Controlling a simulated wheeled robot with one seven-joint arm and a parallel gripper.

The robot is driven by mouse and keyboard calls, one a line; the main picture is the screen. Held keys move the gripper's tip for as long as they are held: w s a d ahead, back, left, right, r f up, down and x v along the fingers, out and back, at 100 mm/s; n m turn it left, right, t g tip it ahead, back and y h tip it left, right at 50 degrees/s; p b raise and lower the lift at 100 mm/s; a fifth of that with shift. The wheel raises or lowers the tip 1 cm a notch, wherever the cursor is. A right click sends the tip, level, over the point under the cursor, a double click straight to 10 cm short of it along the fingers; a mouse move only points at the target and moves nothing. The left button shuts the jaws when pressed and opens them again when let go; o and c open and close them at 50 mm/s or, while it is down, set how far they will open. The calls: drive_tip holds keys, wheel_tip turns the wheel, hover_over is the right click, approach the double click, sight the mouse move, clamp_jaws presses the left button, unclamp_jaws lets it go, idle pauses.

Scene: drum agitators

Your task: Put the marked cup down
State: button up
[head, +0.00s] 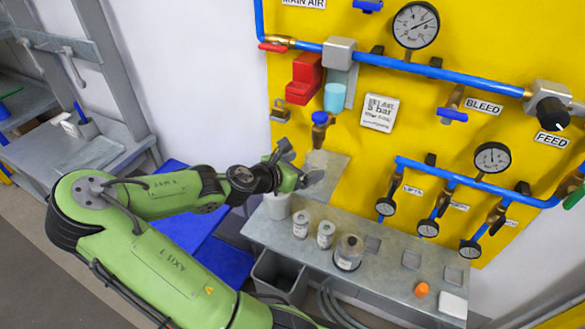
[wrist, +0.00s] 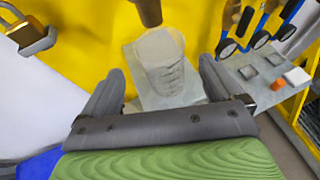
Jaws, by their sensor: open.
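The marked cup (wrist: 165,68) is pale and translucent, with dark graduation lines on its side. In the wrist view it stands upright on a grey plate (wrist: 140,90), just under a brown tap outlet (wrist: 149,12). My gripper (wrist: 162,72) is open, with one finger on each side of the cup in the picture and a visible gap to each. In the head view my gripper (head: 300,165) is in front of the yellow panel, below the brass tap (head: 319,135). There the cup is hard to tell from the pale plate behind the fingers.
A grey shelf (head: 390,262) runs below the panel. A white container (head: 277,206), two small pots (head: 326,234) and a larger jar (head: 348,252) stand on it. An orange piece (head: 422,289) and a white block (head: 453,304) lie at its right. Blue pipes and valves project above.

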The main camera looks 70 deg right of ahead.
drive_tip(key=v, duration=0.6)
